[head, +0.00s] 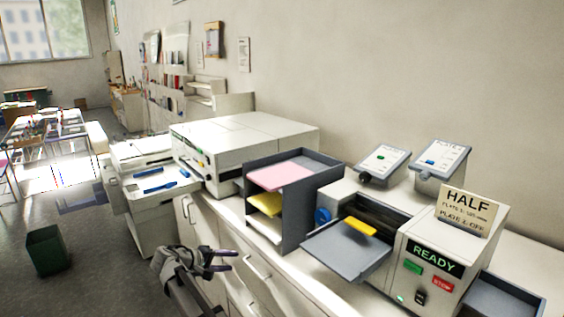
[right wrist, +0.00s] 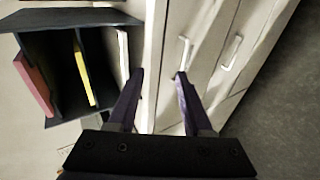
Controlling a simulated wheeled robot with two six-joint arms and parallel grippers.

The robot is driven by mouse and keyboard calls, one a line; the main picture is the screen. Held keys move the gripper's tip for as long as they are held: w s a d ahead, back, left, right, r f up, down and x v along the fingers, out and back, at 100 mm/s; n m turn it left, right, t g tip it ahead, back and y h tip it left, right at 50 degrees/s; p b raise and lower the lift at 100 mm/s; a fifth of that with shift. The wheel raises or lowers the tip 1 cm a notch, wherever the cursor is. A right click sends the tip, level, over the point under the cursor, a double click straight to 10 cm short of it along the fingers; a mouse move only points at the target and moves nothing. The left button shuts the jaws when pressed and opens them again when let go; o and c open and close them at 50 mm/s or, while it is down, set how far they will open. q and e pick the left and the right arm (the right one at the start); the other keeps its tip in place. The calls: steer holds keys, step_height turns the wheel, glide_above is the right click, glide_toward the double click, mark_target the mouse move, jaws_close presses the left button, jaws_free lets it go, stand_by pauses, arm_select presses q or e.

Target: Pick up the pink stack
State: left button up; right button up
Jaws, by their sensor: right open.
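The pink stack (head: 281,177) lies flat on the top level of a dark grey tray rack (head: 296,234) on the counter. In the right wrist view the pink stack (right wrist: 33,85) shows at the far left, turned on its side by the camera angle. My right gripper (head: 232,260) is open and empty, in front of the cabinet doors, lower than the pink stack and to its left. Its two fingers (right wrist: 160,74) are apart with only cabinet front between them. My left gripper is out of view.
A yellow stack (head: 265,204) lies on the level below, and a white stack (right wrist: 123,55) on the lowest. A machine with a "READY" display (head: 435,256) stands right of the rack, its grey tray (head: 345,262) jutting forward. Cabinet handles (head: 257,266) stick out near my right gripper.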

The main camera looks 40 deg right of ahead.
mark_target(258, 183)
steer(key=w+d+r+h+p, duration=0.1)
steer(key=w+d+r+h, duration=0.1)
steer(key=w+d+r, duration=0.1)
steer(key=w+d+r+h+p, duration=0.1)
steer(key=w+d+r, duration=0.3)
steer(key=r, duration=0.4)
steer(key=w+d+r+h+p, duration=0.2)
steer(key=w+d+r+h, duration=0.1)
steer(key=d+r, duration=0.3)
steer(key=shift+w+r, duration=0.2)
steer(key=shift+w, duration=0.35)
steer(key=shift+w+d, duration=0.15)
steer(key=shift+d, duration=1.85)
steer(key=shift+w+d, duration=0.15)
steer(key=shift+d, duration=1.8)
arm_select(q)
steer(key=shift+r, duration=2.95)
arm_select(e)
jaws_close()
steer(key=shift+a, duration=0.1)
